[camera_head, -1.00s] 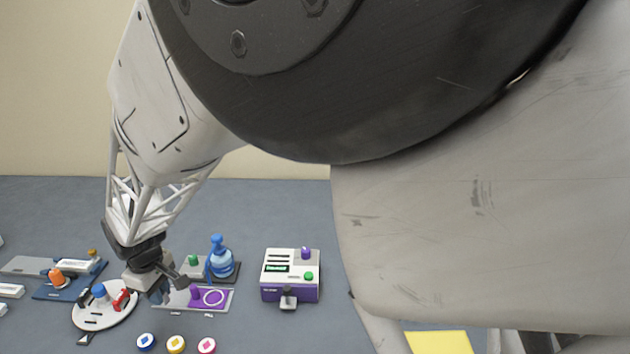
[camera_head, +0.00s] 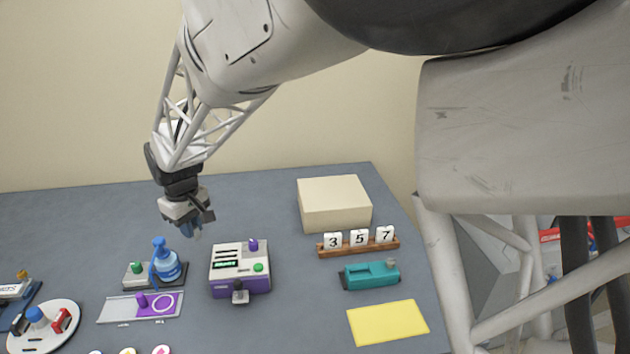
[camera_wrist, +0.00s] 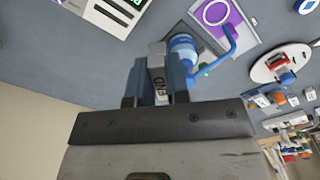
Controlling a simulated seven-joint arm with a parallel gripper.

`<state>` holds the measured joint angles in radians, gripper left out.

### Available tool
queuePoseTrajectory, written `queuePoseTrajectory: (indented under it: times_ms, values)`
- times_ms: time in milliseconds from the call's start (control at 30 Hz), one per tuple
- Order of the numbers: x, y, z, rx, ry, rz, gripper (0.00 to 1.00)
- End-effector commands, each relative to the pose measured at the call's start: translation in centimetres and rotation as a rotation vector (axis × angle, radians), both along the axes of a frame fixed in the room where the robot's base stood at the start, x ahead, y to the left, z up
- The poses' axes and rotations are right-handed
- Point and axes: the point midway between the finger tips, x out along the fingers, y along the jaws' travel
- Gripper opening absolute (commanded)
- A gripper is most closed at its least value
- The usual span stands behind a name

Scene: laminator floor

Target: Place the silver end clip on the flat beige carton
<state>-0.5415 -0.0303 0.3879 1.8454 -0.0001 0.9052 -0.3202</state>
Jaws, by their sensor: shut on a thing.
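My gripper (camera_head: 192,229) is raised above the grey table, over the area behind the blue bottle. In the wrist view my gripper (camera_wrist: 160,80) is shut on a small silver block-like piece, the silver end clip (camera_wrist: 156,58), held between its two blue fingers. In the head view the clip is too small and hidden to make out. The flat beige carton (camera_head: 335,207) lies at the back right of the table, well to the right of my gripper. Its top is bare.
A purple and white device (camera_head: 240,270) stands between my gripper and the carton. A wooden rack with number cubes (camera_head: 358,246), a teal device (camera_head: 370,275) and a yellow sheet (camera_head: 388,323) lie before the carton.

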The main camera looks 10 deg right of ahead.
Motion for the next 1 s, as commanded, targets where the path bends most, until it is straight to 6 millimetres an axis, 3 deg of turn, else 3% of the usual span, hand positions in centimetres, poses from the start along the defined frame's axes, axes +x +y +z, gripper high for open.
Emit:
queuePoseTrajectory:
  times_ms: [433, 1000]
  values:
    - [4.3, -9.7, 2.1, 0.005, -0.003, -0.222, 0.00]
    - [8.3, -22.3, 0.2, 0.001, 0.011, -0.502, 0.00]
